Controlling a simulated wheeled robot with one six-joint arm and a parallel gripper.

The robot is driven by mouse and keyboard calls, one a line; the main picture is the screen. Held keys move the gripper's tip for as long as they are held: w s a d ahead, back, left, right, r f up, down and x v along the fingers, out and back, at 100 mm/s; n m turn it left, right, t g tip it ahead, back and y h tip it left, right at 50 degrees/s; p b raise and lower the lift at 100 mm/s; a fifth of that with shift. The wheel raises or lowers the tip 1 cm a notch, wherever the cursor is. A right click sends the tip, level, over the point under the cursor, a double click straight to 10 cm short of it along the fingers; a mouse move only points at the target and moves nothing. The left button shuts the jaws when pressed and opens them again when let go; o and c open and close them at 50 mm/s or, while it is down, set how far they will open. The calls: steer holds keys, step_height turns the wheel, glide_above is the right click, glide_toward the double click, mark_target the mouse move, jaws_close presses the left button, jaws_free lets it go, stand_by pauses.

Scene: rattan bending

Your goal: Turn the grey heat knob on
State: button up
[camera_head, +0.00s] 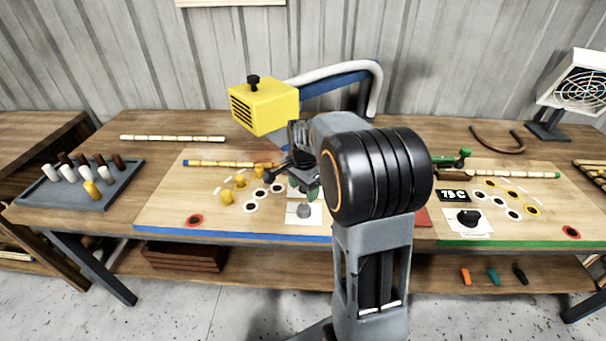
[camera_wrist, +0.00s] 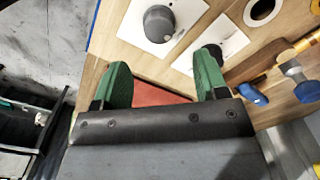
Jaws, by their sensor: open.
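The grey heat knob (camera_head: 303,210) sits on a white plate near the front edge of the left work board, below my gripper in the head view. In the wrist view a round grey knob (camera_wrist: 160,22) on its white plate shows at the top, beyond the fingertips. My gripper (camera_head: 304,187) hangs over the board just behind the knob in the head view, partly hidden by my arm. In the wrist view its two green fingers (camera_wrist: 162,68) are apart, with nothing held between them. They appear clear of the knob.
A yellow heater box (camera_head: 262,107) stands behind the left board. Yellow pegs (camera_head: 227,197) and a rattan stick lie left of my gripper. The right board has a black knob (camera_head: 468,218) and a display (camera_head: 453,196). A grey peg tray (camera_head: 82,190) is at far left.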

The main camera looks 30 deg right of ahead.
steer(key=shift+r, duration=2.8)
